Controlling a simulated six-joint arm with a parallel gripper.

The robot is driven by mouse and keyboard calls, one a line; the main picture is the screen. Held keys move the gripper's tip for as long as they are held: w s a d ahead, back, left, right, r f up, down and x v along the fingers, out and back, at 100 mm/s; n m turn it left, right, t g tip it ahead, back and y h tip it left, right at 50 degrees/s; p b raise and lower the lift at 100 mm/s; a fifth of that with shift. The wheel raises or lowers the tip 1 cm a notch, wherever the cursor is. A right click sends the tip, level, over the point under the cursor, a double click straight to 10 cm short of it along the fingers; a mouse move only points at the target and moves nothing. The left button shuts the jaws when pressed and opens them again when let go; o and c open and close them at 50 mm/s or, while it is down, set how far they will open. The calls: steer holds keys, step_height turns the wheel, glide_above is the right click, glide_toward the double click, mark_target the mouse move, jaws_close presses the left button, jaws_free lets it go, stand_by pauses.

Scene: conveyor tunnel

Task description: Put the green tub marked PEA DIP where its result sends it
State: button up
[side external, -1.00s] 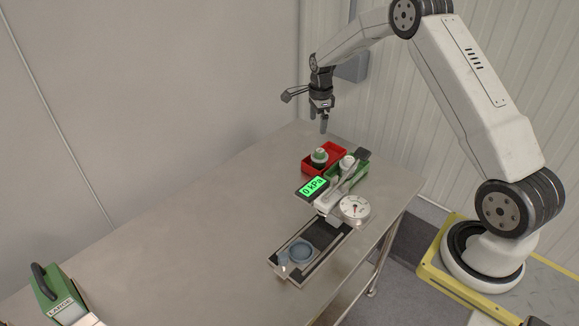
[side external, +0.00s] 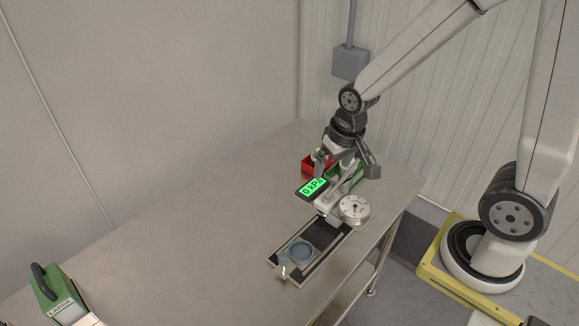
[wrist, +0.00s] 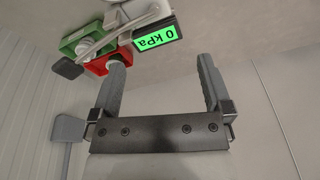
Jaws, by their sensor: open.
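No PEA DIP lettering can be read. A tub with a pale lid stands in the red tray (side external: 308,166), largely hidden by my gripper (side external: 323,166) in the side view. In the wrist view this tub (wrist: 114,57) is partly behind a fingertip. Another white-topped tub (wrist: 83,46) stands in the green tray (wrist: 69,41); I cannot tell its body colour. My gripper (wrist: 162,63) is open, its fingers wide apart with nothing between them, close to the trays. The pressure display (side external: 313,189) is green and reads 0 kPa.
The steel table between is clear.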

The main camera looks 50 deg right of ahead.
steer(key=shift+s+a+f+n, duration=0.1)
steer(key=shift+s+a+n, duration=0.15)
steer(key=shift+s+n, duration=0.35)
steer(key=shift+s+a+f+n, duration=0.1)
steer(key=shift+s+a+n, duration=0.25)
steer(key=shift+s, duration=0.4)
steer(key=shift+s+a+n, duration=0.15)
steer(key=shift+s+n, duration=0.4)
steer(key=shift+s, duration=0.1)
